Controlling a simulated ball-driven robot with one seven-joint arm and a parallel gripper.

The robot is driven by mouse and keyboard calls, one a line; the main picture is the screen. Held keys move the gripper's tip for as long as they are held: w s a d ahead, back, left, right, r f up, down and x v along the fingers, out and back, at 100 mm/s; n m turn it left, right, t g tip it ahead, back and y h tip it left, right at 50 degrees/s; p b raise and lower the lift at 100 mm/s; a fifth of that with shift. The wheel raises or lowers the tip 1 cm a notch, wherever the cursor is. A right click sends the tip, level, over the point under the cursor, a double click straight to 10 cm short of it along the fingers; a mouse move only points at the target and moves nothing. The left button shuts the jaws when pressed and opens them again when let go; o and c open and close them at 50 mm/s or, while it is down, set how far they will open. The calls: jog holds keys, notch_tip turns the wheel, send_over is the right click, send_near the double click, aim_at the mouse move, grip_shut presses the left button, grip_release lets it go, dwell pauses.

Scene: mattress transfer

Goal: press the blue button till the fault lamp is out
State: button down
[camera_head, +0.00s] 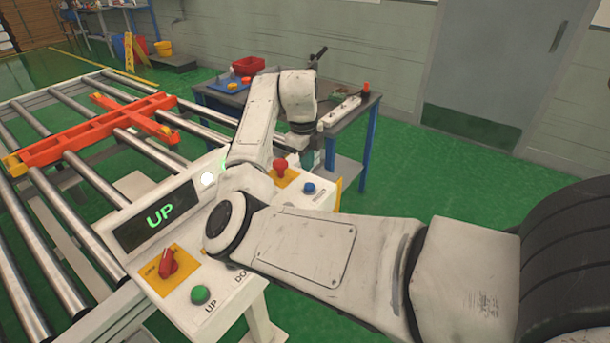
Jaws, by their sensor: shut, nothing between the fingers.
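The blue button (308,187) sits at the right end of the white control panel (318,199), uncovered. My gripper (292,146) is shut and empty. It points down in the picture above the blue button and the red mushroom button (281,169), apart from the blue button; its fingertips are small and hard to make out. A round white lamp (208,179) glows on the panel, right of a display (157,214) reading UP in green. A green glow (223,165) shows beside my arm, which partly hides it. No label shows which lamp is the fault lamp.
My arm covers the panel's middle. A green button (200,294) and a red rotary switch (168,264) are at its near end. A roller conveyor (60,231) with an orange frame (100,133) lies left. A workbench (347,113) stands behind my gripper. Green floor is free at right.

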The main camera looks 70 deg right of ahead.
jog(key=shift+w+a+r+b, duration=0.15)
jog(key=shift+r+b, duration=0.05)
jog(key=shift+r, duration=1.15)
jog(key=shift+w+a+r+b, duration=0.15)
jog(key=shift+r, duration=1.15)
